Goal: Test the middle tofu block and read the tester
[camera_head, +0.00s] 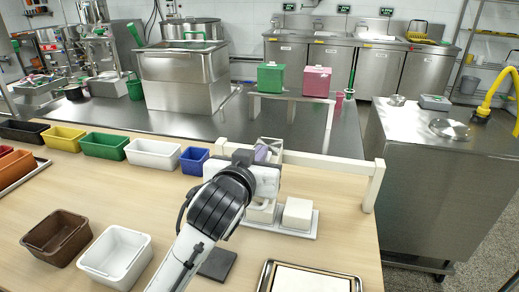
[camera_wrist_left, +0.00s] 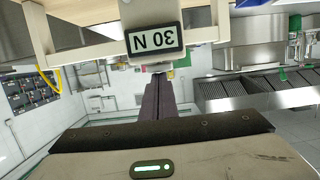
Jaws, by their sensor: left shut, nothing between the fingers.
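A white tray (camera_head: 280,231) on the wooden table bears pale tofu blocks. The right block (camera_head: 298,213) shows fully. Another block (camera_head: 260,213) is partly covered by my left gripper (camera_head: 264,178), and the left end of the tray is hidden behind my arm. The tester (camera_head: 270,149) stands behind my gripper, mostly hidden. In the left wrist view its display (camera_wrist_left: 155,42) appears upside down and reads 30 N. My right gripper is not in view.
A white rail (camera_head: 325,161) runs along the table's back right. A metal-rimmed tray (camera_head: 305,281) and a dark pad (camera_head: 217,264) lie in front. Brown (camera_head: 57,236) and white (camera_head: 116,256) bins stand at front left, with coloured bins behind.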

